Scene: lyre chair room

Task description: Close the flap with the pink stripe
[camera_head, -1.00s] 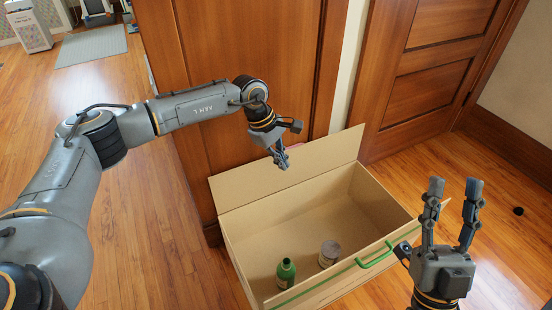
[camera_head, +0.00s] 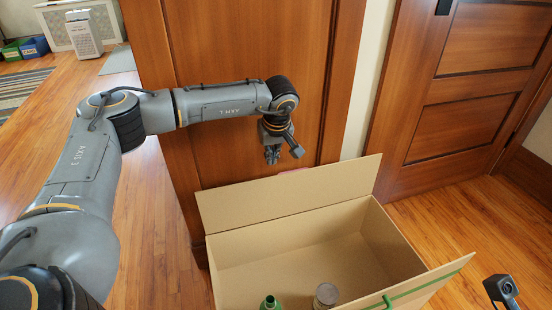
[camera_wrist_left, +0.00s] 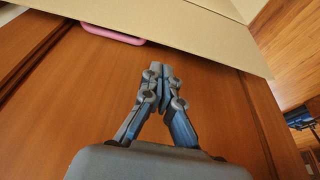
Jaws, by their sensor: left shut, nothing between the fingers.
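The cardboard box (camera_head: 300,262) stands open on the floor. Its back flap (camera_head: 290,200) stands up, leaning outward toward the wooden door. A small bit of pink (camera_head: 296,171) shows at that flap's top edge, and a pink handle (camera_wrist_left: 112,35) shows on its outer face in the left wrist view. My left gripper (camera_head: 271,160) is shut and empty, just above the flap's top edge in the head view, on the door side. The left wrist view shows its closed fingertips (camera_wrist_left: 158,72) below the flap, apart from it. My right gripper's fingers are out of view.
The front flap (camera_head: 420,287) has a green stripe and handle and is open. A green bottle (camera_head: 270,302) and a jar (camera_head: 326,295) stand inside the box. Wooden doors (camera_head: 240,90) rise close behind. Part of my right wrist shows at lower right.

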